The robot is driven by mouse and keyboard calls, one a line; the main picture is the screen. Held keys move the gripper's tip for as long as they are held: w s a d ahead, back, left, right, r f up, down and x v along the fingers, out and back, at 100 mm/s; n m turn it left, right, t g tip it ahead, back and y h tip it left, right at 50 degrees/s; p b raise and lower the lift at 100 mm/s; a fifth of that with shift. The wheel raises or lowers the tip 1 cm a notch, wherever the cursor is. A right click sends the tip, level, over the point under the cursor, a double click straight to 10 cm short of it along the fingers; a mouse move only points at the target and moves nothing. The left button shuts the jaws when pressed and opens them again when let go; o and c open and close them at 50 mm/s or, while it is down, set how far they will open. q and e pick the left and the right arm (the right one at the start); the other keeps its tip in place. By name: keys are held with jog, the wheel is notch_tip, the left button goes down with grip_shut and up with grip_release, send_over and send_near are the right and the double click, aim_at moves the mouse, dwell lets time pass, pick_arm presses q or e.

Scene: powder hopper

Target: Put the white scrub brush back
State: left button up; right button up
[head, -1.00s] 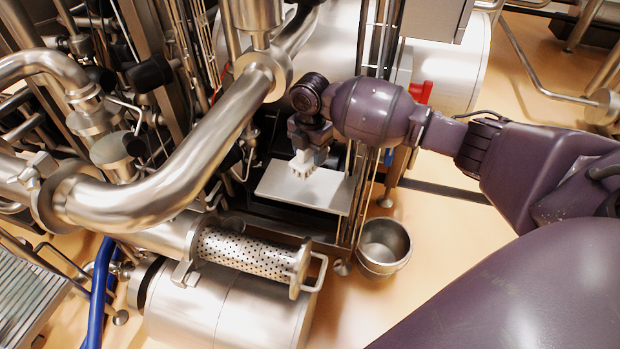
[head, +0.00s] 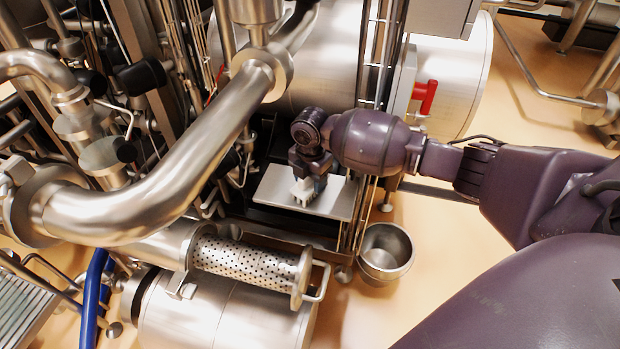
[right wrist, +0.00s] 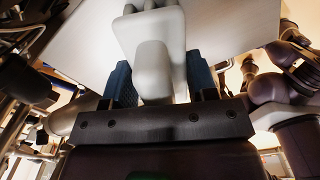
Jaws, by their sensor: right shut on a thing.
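The white scrub brush (head: 304,190) is held by my right gripper (head: 308,182), bristles downward, over a flat light-grey plate (head: 272,186). In the right wrist view, the brush's white body (right wrist: 153,65) sits between the two blue finger pads (right wrist: 160,84), with the pale plate (right wrist: 235,40) behind it. The brush is low over the plate; I cannot tell if its bristles touch it. My left gripper is not in view.
Vertical metal posts (head: 375,150) stand close to the right of the plate. A steel bucket (head: 386,252) is on the floor at its lower right. A thick curved pipe (head: 180,175) and a perforated cylinder (head: 245,262) lie to the left and front. A red handle (head: 425,97) is behind.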

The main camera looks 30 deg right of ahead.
jog(key=o, duration=1.1)
jog(key=shift+f, duration=0.1)
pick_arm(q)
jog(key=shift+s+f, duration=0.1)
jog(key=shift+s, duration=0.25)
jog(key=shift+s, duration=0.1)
pick_arm(e)
notch_tip(320, 180, up, 11)
jog(key=p, duration=0.3)
jog(key=shift+r, duration=0.2)
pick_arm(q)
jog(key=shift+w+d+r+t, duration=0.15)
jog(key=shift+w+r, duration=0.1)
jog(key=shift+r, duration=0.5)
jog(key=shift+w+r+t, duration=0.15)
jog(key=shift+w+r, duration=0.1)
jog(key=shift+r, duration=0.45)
pick_arm(e)
jog(key=shift+r, duration=0.45)
